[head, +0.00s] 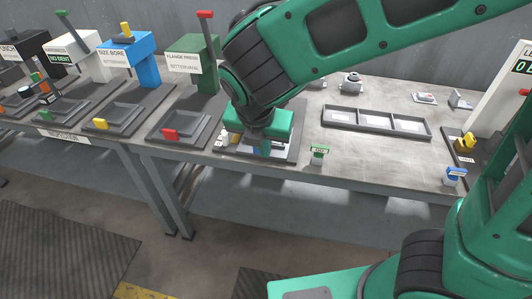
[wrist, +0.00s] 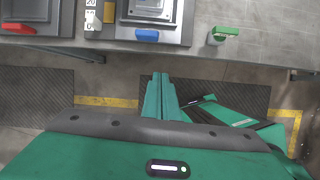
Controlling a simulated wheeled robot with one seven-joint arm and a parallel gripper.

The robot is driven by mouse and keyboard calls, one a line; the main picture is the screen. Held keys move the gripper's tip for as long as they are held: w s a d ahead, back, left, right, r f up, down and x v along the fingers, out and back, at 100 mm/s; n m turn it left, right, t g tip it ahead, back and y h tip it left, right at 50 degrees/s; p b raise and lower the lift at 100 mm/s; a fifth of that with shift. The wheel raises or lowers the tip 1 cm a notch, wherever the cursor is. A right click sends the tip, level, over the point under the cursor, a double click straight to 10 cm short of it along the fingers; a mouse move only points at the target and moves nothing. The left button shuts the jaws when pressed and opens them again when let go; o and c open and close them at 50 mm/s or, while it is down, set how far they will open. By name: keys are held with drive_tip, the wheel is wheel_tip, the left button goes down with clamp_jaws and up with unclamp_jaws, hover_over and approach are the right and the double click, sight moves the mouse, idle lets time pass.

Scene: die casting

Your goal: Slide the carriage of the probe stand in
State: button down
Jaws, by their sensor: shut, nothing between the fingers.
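A station with a dark base (wrist: 128,35), a grey raised block (wrist: 153,8) and a blue front handle (wrist: 147,35) lies in front of my gripper. No label naming it the probe stand is readable. A white number scale (wrist: 90,18) and a yellow piece (wrist: 109,12) are at its left. My gripper (wrist: 160,74) is shut and empty, its green fingertips apart from the blue handle in the wrist view, on its near side. In the head view my gripper (head: 265,148) is over the station's front, and my arm hides its back.
The flange press (head: 193,65) with its red handle (head: 170,134) stands to the left. A green-topped block (head: 319,152) and a three-part tray (head: 375,121) are to the right. A white display stand (head: 497,95) is at far right. The floor before the bench is clear.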

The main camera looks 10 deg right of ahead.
drive_tip(key=w+d+f, duration=0.1)
drive_tip(key=w+f, duration=0.6)
drive_tip(key=f, duration=0.2)
drive_tip(key=shift+d+f+n, duration=0.2)
drive_tip(key=shift+d+n, duration=0.1)
drive_tip(key=shift+d, duration=0.1)
